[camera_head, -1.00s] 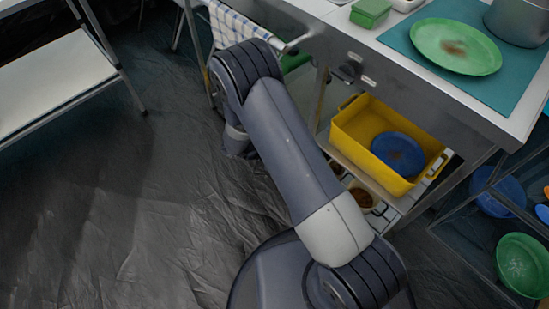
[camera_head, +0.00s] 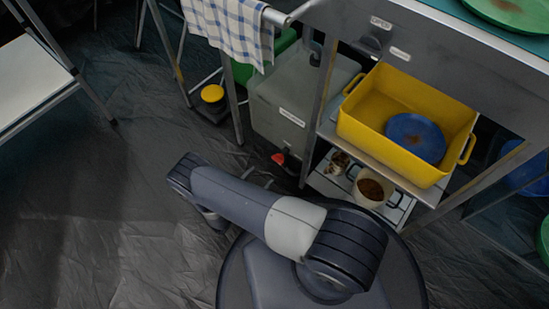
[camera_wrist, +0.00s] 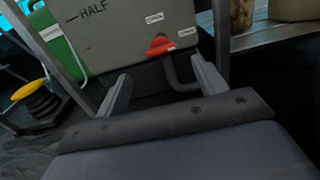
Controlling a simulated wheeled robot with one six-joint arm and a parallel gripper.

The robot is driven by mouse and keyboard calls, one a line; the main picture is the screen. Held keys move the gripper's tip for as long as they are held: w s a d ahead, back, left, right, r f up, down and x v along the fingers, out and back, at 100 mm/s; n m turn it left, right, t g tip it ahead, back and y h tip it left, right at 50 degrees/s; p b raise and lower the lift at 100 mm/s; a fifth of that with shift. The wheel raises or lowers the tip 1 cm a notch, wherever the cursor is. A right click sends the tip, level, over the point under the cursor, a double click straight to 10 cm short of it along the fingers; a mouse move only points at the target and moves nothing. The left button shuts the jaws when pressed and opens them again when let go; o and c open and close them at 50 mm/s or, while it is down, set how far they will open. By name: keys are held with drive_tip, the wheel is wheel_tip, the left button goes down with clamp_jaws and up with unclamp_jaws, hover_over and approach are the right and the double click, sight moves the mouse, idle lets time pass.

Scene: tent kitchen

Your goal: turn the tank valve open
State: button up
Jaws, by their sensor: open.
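A dark bent pipe beside the valve is partly behind the right finger.
A table leg stands left of the tank and a shelf post right of it. A yellow-topped black object (camera_head: 212,95) is on the floor to the left. The shelf holds a yellow tub (camera_head: 365,135) with a blue plate (camera_head: 416,138); a mug (camera_head: 371,188) is below.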

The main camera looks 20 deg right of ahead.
sight(276, 161)
drive_tip(key=b+x, duration=0.2)
drive_tip(key=x, duration=0.8)
drive_tip(key=shift+w+d, duration=0.1)
drive_tip(key=shift+d, duration=0.15)
drive_tip(key=shift+c, duration=0.4)
drive_tip(key=c, duration=0.9)
